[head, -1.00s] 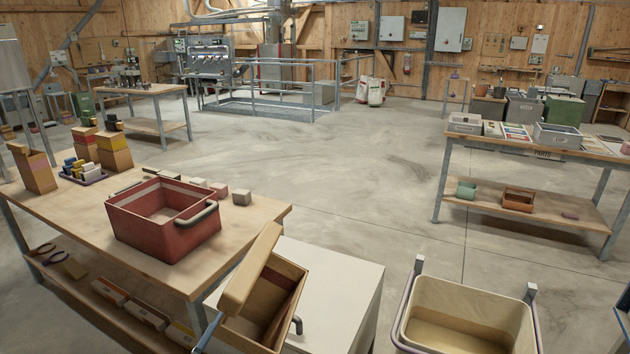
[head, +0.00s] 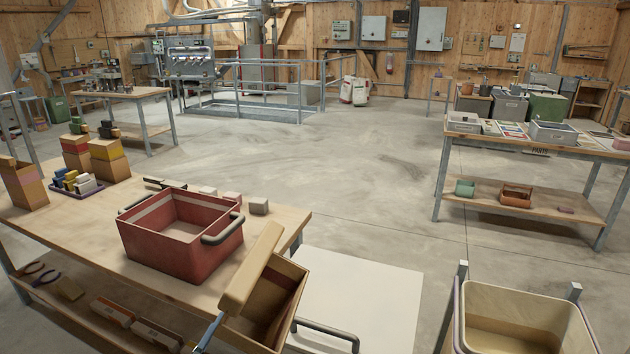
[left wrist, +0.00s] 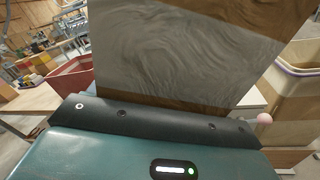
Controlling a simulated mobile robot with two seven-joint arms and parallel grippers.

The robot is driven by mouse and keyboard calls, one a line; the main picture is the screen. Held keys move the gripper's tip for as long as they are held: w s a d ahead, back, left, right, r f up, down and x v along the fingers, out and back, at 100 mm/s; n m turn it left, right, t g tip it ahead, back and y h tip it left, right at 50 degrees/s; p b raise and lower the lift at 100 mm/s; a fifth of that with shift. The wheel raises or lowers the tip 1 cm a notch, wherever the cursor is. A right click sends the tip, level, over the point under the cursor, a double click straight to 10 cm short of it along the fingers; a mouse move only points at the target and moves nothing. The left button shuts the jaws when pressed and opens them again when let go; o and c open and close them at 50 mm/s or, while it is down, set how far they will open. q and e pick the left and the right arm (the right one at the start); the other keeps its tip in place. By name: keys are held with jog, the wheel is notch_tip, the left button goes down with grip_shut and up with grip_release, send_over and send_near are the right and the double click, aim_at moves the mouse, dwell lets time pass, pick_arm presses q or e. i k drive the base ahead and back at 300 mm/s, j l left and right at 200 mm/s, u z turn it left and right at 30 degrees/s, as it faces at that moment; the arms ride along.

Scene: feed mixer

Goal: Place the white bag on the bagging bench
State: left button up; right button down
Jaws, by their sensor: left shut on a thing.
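My left gripper (head: 208,336) is at the bottom of the head view, only partly seen. It is shut on a brown open box (head: 268,306) with a tan raised flap, held tilted beside the near bench. In the left wrist view, a brown and grey panel (left wrist: 185,55) fills the space past the dark gripper edge. Two whitish sacks with red marks (head: 354,90) stand on the floor far back; I cannot tell whether one is the white bag. No bench is clearly marked as the bagging bench. My right gripper is not in view.
The near left wooden bench (head: 150,275) holds a red crate (head: 180,245), small blocks and cartons. A white cabinet top (head: 365,285) lies right of the held box. A beige bin (head: 525,330) stands at the lower right. The middle floor is clear.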

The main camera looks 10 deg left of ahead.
aim_at(105, 202)
jog(key=i+j+z, duration=0.2)
jog(key=j, duration=1.05)
jog(key=k+j+z, duration=0.2)
jog(key=j, duration=1)
jog(key=j+z, duration=0.2)
jog(key=j, duration=1.1)
jog(key=i+j+z, duration=0.1)
jog(key=j, duration=0.85)
jog(key=i+j, duration=0.1)
jog(key=j, duration=0.3)
jog(key=i+j, duration=0.1)
jog(key=j, duration=0.3)
